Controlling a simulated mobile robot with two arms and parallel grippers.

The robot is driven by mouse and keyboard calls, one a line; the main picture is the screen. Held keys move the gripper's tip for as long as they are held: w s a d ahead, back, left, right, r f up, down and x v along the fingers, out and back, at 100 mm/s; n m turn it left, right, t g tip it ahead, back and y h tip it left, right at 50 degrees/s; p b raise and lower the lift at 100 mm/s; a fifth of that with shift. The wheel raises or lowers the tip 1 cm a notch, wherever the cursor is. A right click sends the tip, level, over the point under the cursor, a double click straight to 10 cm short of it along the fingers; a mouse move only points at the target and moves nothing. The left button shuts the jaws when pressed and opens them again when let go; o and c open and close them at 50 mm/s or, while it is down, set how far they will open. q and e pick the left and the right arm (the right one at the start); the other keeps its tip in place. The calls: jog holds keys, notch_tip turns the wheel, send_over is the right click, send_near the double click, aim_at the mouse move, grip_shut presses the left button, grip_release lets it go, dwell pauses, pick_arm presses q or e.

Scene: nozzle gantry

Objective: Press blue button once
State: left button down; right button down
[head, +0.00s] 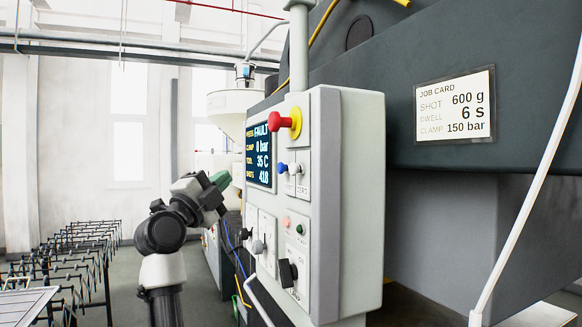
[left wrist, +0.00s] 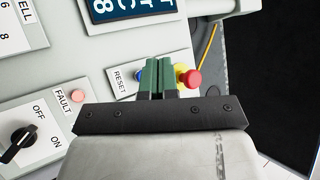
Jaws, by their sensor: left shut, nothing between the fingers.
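In the left wrist view the blue button (left wrist: 140,73) shows only in part, next to a RESET label (left wrist: 123,80); the green fingers hide the rest. My left gripper (head: 220,180) is shut and empty, with its green fingertips in front of the panel, left of the button in the head view. The shut fingertips also show in the left wrist view (left wrist: 158,62). A gap to the button shows in the head view. My right gripper is out of view.
A red mushroom button (head: 280,121) on a yellow base sits above the blue button. A display (head: 259,156) is beside it; a pink lamp (head: 286,221) and black knob (head: 287,272) are below. Black racks (head: 80,250) stand at left.

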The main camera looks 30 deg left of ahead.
aim_at(282, 168)
pick_arm(q)
jog(key=shift+s+d+r+m+t, duration=0.1)
jog(key=shift+s+r+m+t, duration=0.25)
jog(key=shift+s+r, duration=0.55)
jog(key=shift+w, duration=0.15)
jog(key=w+d+p, duration=0.3)
jog(key=w+d, duration=0.2)
jog(key=w, duration=0.1)
jog(key=shift+w+d, duration=0.35)
dwell(1.5)
